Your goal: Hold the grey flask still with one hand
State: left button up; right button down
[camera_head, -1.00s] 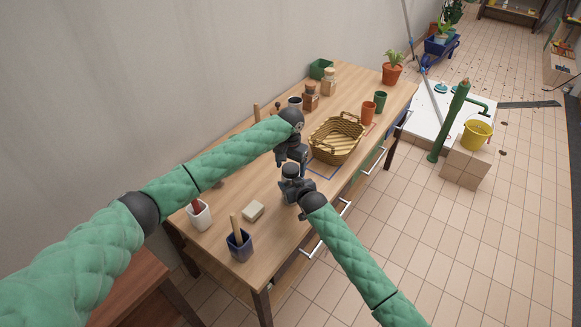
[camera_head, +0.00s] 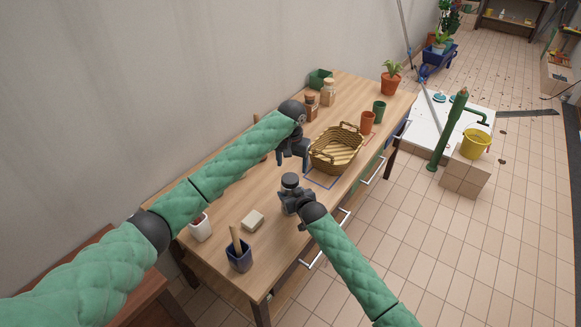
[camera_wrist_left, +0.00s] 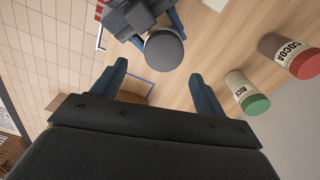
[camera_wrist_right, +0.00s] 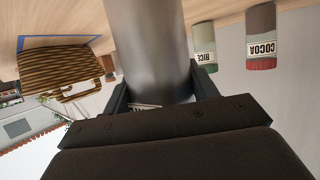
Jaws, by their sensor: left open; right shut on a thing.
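The grey flask (camera_head: 290,182) stands upright near the front of the wooden table, its dark round lid showing. My right gripper (camera_head: 291,200) is shut on its body from the front; the right wrist view shows the smooth grey wall (camera_wrist_right: 148,50) between the fingers. My left gripper (camera_head: 293,158) is open and empty, just behind and above the flask. In the left wrist view the flask's lid (camera_wrist_left: 164,50) lies just beyond the open fingertips (camera_wrist_left: 158,72), apart from them. The lower part of the flask is hidden by my right gripper.
A wicker basket (camera_head: 337,148) stands right of the flask. Rice (camera_wrist_left: 246,93) and cocoa (camera_wrist_left: 290,55) jars show in the left wrist view. A sponge-like block (camera_head: 252,220), a blue pot (camera_head: 239,257) and a white pot (camera_head: 200,228) stand at the left. The table between block and flask is clear.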

aim_at(290, 178)
pick_arm(q)
jog(key=shift+r+n, duration=0.3)
jog(key=shift+r, duration=0.05)
jog(key=shift+a+r+n, duration=0.35)
jog(key=shift+n, duration=0.25)
jog(key=shift+f, duration=4)
jog(key=c, duration=1)
jog(key=shift+m, duration=1)
jog(key=o, duration=1.2)
jog(key=shift+c, duration=0.2)
